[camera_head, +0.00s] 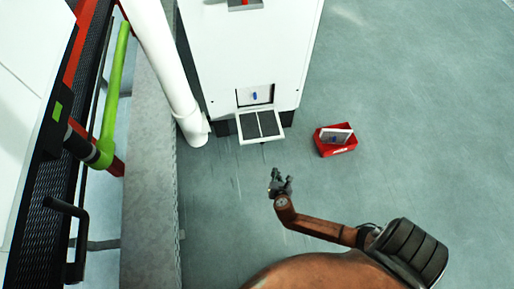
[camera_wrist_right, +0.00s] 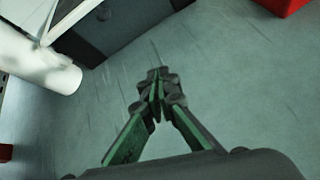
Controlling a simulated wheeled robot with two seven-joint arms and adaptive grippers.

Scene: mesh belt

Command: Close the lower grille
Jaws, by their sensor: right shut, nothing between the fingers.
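The lower grille (camera_head: 260,125) is a white-framed flap with dark mesh panels low on the front of a white cabinet (camera_head: 250,50). It stands open, folded down and outward below a small opening (camera_head: 255,95) with a blue item inside. My right gripper (camera_head: 276,176) is in front of the grille, nearer to me and apart from it. In the right wrist view its fingers (camera_wrist_right: 156,80) are shut with nothing between them. A white edge at the top left of that view may be part of the grille. My left gripper is not in view.
A red box (camera_head: 336,148) with a white-framed panel in it stands on the floor to the right of the cabinet. A white pipe (camera_head: 165,65) runs down left of the cabinet beside a low grey wall (camera_head: 150,190). The floor around my right gripper is clear.

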